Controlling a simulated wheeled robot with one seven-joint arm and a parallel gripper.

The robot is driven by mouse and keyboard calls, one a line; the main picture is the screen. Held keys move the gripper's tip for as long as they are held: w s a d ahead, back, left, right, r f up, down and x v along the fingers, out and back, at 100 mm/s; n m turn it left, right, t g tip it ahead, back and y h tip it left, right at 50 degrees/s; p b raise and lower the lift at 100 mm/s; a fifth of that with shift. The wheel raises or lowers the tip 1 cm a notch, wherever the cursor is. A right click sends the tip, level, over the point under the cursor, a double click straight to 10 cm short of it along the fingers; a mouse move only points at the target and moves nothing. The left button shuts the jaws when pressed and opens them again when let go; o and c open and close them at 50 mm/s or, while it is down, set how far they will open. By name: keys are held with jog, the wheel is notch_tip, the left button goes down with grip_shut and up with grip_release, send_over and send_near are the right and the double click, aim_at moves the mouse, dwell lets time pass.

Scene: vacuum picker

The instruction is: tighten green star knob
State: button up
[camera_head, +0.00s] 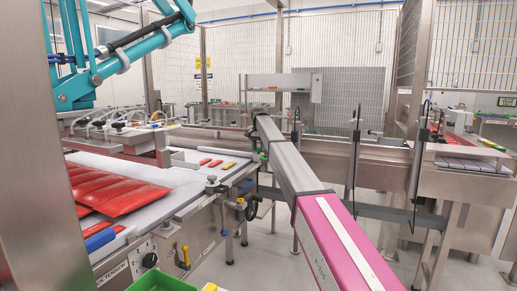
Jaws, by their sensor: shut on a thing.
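The green star knob (263,155) shows as a small green patch at the far right end of the conveyor's side rail. My gripper (256,141) is small and dark at the far end of my long grey and pink arm. It is at the knob and appears shut on it. The fingertips and most of the knob are hidden or too small to make out, and I cannot tell how far the knob is turned.
The white conveyor (180,188) at left carries red packs (118,192) and small red and yellow pieces. A teal picker arm (130,50) hangs above. Steel conveyors and mesh fencing stand behind.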

jog(key=shift+r, duration=0.1)
dwell(0.4)
jog(key=o, duration=0.9)
notch_tip(320, 180, up, 11)
jog(key=shift+f, duration=0.15)
